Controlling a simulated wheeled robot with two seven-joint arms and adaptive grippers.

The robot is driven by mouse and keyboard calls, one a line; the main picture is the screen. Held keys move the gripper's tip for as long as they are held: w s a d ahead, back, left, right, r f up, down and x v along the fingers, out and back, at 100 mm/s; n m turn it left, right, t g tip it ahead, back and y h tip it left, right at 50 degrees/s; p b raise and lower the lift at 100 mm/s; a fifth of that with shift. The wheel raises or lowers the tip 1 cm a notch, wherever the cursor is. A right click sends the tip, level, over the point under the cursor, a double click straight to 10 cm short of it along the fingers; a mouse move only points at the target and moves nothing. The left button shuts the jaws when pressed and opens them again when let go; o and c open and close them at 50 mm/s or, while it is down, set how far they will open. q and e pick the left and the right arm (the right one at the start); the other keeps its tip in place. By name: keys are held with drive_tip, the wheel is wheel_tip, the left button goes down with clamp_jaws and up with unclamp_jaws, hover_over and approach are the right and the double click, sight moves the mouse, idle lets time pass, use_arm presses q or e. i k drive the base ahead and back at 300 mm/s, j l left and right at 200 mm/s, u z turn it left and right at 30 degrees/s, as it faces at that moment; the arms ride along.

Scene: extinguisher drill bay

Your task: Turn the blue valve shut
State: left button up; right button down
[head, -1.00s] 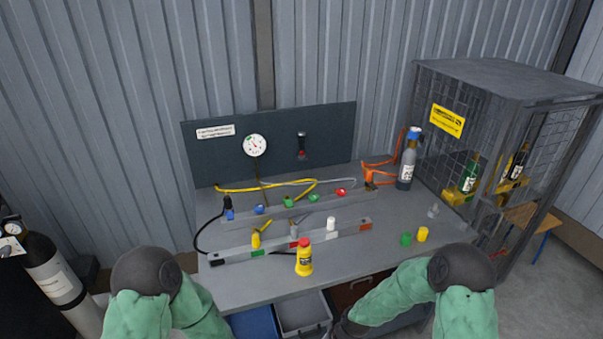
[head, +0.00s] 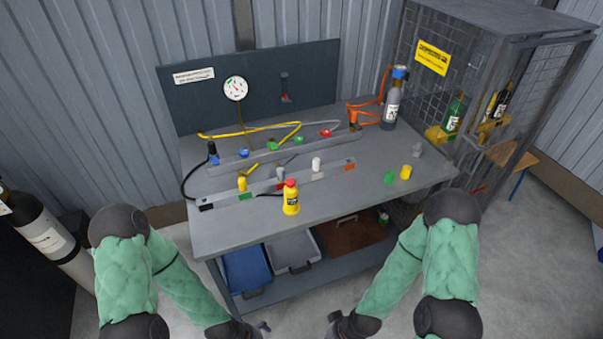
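The blue valve (head: 243,153) is a small blue knob at the left end of the rear rail on the bench. To its right on that rail are two green knobs (head: 272,146) (head: 299,139) and a red knob (head: 325,132). My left gripper (head: 262,327) is low at the bottom edge, in front of the bench and well away from the blue valve. My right gripper (head: 333,318) is also low in front of the bench, touching nothing that I can see. Both grippers are small and partly cut off, so their finger opening is unclear.
A yellow bottle with a red cap (head: 291,198) stands near the bench's front. A front rail (head: 270,186), yellow and orange hoses, a gauge (head: 236,89) and a grey cylinder (head: 391,104) are around the valves. A mesh cage (head: 480,60) stands right. Trays (head: 291,252) sit below.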

sight(243, 153)
drive_tip(key=i+j+u, duration=0.2)
drive_tip(key=j+u, duration=0.15)
drive_tip(key=i+j+u, duration=0.35)
drive_tip(key=k+j, duration=0.05)
drive_tip(key=k, duration=0.05)
